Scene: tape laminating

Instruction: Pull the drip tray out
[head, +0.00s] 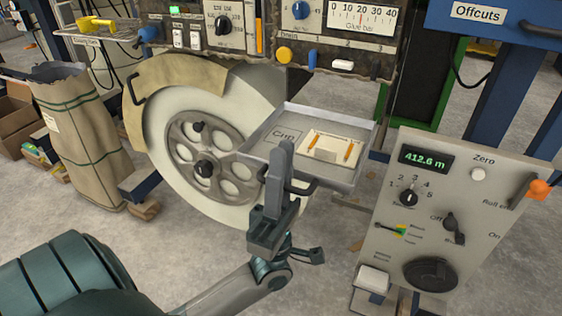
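The grey drip tray (258,148) is a shallow, rimmed tray in the middle of the head view, jutting out beside the big white wheel. A square marked "Cup" and a pale card with two orange strips lie in it. A dark bar handle (305,188) is on its front edge. My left gripper (281,165) is upright at this handle, its grey fingers covering the handle's middle. The fingers look close together and overlap in the view, so I cannot tell whether they are closed on the bar. My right gripper is not in view.
A grey control panel (440,205) with knobs and a "412.6 m" display stands close on the right. The spoked white wheel (210,115) is to the left of the tray. A brown sack (85,135) stands further left. Concrete floor (170,250) is open in front.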

